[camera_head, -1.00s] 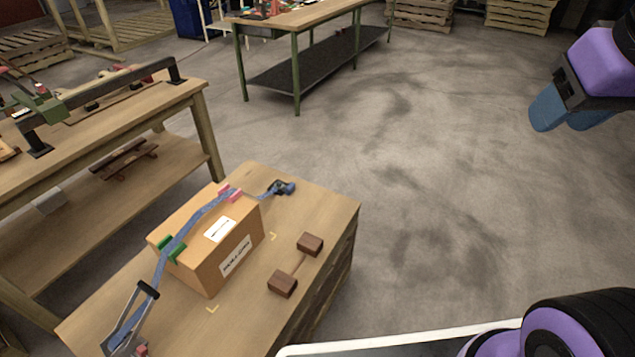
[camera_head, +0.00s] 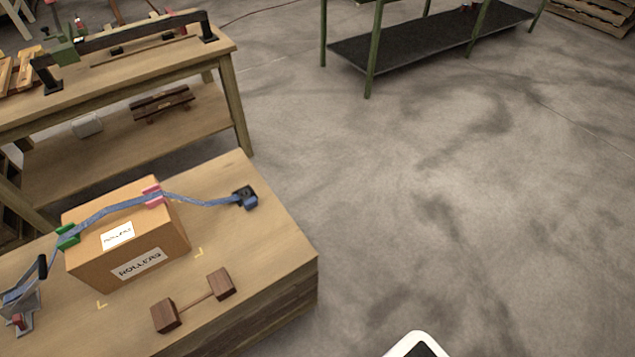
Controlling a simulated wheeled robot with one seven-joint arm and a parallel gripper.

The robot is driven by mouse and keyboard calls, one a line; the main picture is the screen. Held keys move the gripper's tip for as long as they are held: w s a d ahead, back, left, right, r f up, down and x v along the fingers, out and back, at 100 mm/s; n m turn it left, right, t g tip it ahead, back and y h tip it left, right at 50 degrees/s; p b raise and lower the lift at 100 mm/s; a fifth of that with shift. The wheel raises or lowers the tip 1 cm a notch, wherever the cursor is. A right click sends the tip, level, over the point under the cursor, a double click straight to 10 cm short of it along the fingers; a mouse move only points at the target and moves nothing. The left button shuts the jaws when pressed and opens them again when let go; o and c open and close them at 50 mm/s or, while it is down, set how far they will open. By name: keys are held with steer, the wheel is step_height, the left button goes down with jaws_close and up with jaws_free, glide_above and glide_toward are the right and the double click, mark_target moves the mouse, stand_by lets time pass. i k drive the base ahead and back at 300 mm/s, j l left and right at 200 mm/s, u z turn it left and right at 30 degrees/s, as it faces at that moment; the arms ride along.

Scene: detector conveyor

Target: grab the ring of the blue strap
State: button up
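The blue strap (camera_head: 112,209) runs over the top of a cardboard box (camera_head: 88,270) labelled "ROLLERS". It passes through a green corner piece (camera_head: 68,236) on the left and a pink one (camera_head: 153,195) on the right. At the left it goes down to a grey metal buckle with a black handle (camera_head: 42,267). At the right it ends at a small black-and-blue piece (camera_head: 245,197) on the table top. I cannot make out a ring clearly at this size. My gripper is outside the view.
The box stands on a wooden table (camera_head: 285,258) with a dark wooden dumbbell-shaped piece (camera_head: 195,300) in front. A workbench (camera_head: 225,45) stands behind at the left, a green-legged table (camera_head: 368,60) at the back. The floor at the right is clear.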

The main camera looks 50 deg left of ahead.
mark_target(249, 202)
steer(key=i+u, duration=0.3)
steer(key=i, duration=0.25)
steer(key=i+l+u, duration=0.3)
steer(key=i, duration=0.25)
steer(key=i+j+u, duration=0.1)
steer(key=u, duration=0.35)
steer(key=i+u, duration=0.2)
steer(key=u, duration=0.25)
steer(key=i+u, duration=0.15)
steer(key=u, duration=0.3)
steer(key=i+l+u, duration=0.1)
steer(key=u, duration=0.35)
steer(key=i+u, duration=0.25)
steer(key=u, duration=0.15)
steer(key=i+l+u, duration=0.15)
steer(key=u, duration=0.3)
steer(key=i+l+u, duration=0.2)
steer(key=u, duration=0.2)
steer(key=i, duration=0.1)
